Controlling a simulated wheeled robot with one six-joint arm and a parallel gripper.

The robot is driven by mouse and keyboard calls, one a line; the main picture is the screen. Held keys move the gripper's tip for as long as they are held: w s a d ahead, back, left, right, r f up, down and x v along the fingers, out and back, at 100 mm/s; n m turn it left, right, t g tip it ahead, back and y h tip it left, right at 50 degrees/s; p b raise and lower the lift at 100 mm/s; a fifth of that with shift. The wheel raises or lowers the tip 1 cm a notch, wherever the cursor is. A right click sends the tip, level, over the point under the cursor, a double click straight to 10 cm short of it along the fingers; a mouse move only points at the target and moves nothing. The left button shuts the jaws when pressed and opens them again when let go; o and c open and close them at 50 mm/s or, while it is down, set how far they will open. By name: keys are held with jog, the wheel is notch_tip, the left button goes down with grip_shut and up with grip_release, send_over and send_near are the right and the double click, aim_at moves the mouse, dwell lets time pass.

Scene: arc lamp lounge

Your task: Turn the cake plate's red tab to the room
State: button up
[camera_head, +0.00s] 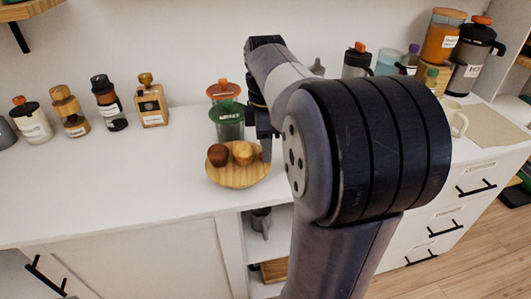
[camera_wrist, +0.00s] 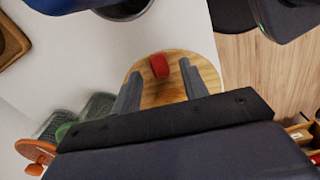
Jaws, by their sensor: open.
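The cake plate is a round wooden plate (camera_head: 237,180) on the white counter, near its front edge. A dark brown cake (camera_head: 218,155) and a yellow-brown cake (camera_head: 242,153) sit on it. My gripper (camera_head: 266,150) points down at the plate's right side in the head view. In the wrist view the wooden plate (camera_wrist: 207,64) lies beneath my open gripper (camera_wrist: 159,70). The red tab (camera_wrist: 159,66) shows between the two fingertips, one finger on either side; I cannot tell whether they touch it. The tab is hidden in the head view, and the cakes are hidden in the wrist view.
A green-lidded jar (camera_head: 229,122) and an orange-lidded jar (camera_head: 222,90) stand just behind the plate. Several bottles line the wall at left, including a wooden-capped bottle (camera_head: 151,105). A white mug (camera_head: 452,117) stands at right. The counter (camera_head: 120,180) left of the plate is clear.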

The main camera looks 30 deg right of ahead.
jog(key=shift+f, duration=0.8)
jog(key=shift+c, duration=0.3)
grip_shut()
